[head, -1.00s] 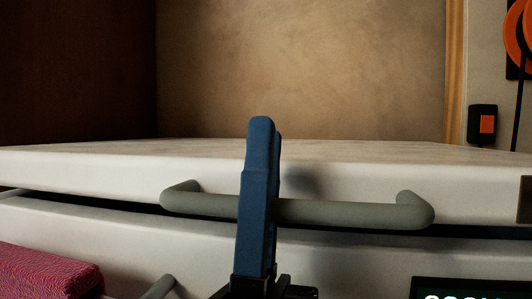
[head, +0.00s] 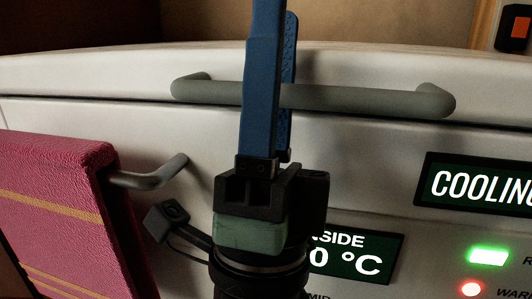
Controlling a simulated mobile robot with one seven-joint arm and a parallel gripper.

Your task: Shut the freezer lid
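The white freezer lid (head: 120,72) lies across the upper part of the head view, low over the white freezer body (head: 210,140). A thin dark line runs between them, widest at the right. I cannot tell whether the lid touches the body. The grey lid handle (head: 365,99) runs along the lid's front. My gripper (head: 272,70) points up with blue fingers, one in front of the handle and one behind it. They look close together, shut on the handle left of its middle.
A red towel (head: 55,205) hangs at the left on a grey bar (head: 150,175) on the freezer's front. A dark display panel (head: 475,188), a green light (head: 488,256) and a red light (head: 471,289) are at the right. A wall switch (head: 513,32) shows at top right.

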